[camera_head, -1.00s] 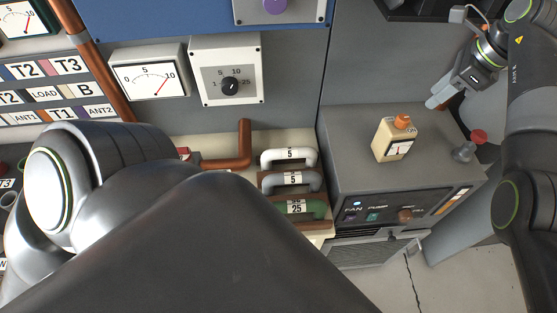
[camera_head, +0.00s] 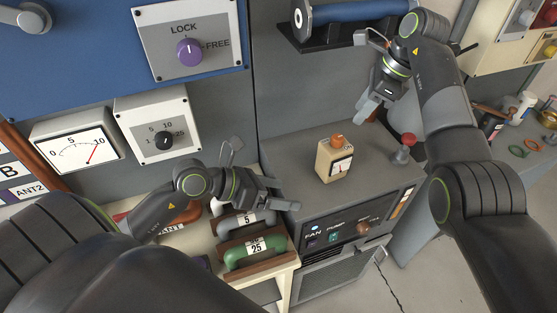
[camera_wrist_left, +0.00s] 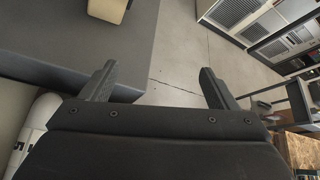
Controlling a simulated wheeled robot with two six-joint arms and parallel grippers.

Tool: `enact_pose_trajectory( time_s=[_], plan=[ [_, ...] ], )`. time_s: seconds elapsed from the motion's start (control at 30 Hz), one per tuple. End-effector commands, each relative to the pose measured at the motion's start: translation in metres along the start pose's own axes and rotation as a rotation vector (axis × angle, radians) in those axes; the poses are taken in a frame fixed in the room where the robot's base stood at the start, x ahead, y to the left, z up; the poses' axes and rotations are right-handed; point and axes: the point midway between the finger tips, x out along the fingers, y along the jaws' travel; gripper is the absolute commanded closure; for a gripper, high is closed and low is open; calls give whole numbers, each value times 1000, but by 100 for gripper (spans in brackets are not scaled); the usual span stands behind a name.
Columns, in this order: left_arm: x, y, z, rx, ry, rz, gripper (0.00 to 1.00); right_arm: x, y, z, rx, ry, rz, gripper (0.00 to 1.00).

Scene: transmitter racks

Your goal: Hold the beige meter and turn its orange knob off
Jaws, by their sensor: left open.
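The beige meter (camera_head: 324,167) stands on top of the grey cabinet (camera_head: 290,160). Its orange knob (camera_head: 338,141) is on its top and its white dial faces the front. My left gripper (camera_head: 283,194) is open and empty, at the cabinet's left front edge, left of and lower than the meter in the picture. In the left wrist view its jaws (camera_wrist_left: 158,82) are apart, and a bottom part of the beige meter (camera_wrist_left: 108,9) shows at the top edge. My right gripper (camera_head: 369,108) is above and right of the meter, apart from it; its jaw gap is unclear.
A red-topped knob (camera_head: 409,139) stands on the cabinet right of the meter. Handled blocks, one green (camera_head: 255,250), sit on the bench left of the cabinet. A blue cylinder (camera_head: 350,11) lies on a rack behind. The cabinet front has switches.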

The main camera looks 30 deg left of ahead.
Motion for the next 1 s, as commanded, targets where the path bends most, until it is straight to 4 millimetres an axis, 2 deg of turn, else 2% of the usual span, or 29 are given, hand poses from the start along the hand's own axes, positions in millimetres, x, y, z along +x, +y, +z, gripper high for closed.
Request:
enact_pose_trajectory(
  time_s=[0.03,0.1,0.2,0.47,0.77,1.0],
  plan=[
    [2,14,14,85,-39,47,18,0,0,0,0,0,0,64],
    [2,30,31,190,-86,109,18,0,0,0,0,0,0,64],
    [2,45,46,291,-127,171,18,0,0,0,0,0,0,64],
    [12,56,58,351,-154,210,18,0,0,0,0,0,0,64],
    [55,62,66,344,-153,206,18,0,0,0,0,0,0,64],
    [101,70,74,345,-151,206,18,0,0,0,0,0,0,64]
  ],
)
